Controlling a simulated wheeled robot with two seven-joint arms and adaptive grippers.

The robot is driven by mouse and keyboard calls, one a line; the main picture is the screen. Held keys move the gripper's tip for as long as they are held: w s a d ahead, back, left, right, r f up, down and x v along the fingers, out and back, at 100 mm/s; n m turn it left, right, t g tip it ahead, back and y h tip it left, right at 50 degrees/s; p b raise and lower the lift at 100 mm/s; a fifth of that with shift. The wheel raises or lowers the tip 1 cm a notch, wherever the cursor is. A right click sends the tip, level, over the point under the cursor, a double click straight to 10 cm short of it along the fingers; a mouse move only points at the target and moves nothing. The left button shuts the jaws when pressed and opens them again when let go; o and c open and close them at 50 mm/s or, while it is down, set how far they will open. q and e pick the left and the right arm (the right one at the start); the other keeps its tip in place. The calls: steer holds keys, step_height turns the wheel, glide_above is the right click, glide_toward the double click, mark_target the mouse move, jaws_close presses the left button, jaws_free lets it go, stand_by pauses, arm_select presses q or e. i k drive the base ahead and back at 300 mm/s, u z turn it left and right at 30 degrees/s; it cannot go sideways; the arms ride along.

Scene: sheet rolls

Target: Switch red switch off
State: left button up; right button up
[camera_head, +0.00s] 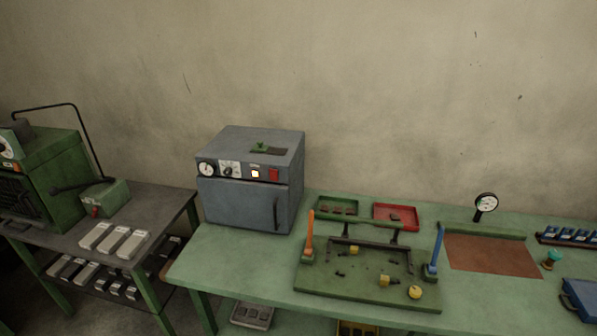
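A red switch (273,174) sits on the upper front panel of a grey box-shaped oven (238,200) on the green table. Left of the switch a small square lamp (255,174) glows white with an orange-red edge. A round white dial (206,169) and a knob (228,171) are further left on the same panel. The oven door below is shut, with a dark upright handle (276,213). The switch is too small to tell which way it is tipped. Neither of my grippers shows in the head view.
The green table (220,265) has bare room before the oven. A green fixture board (330,289) with orange and blue levers, a green tray (337,206), a red tray (396,213) and a dial gauge (485,203) stand to the right. A darker bench (160,205) with metal bars is left.

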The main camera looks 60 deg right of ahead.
mark_target(274, 173)
steer(key=z, duration=1.8)
steer(key=k, duration=0.65)
steer(key=z, duration=0.15)
steer(key=i, duration=1.05)
steer(key=u, duration=0.55)
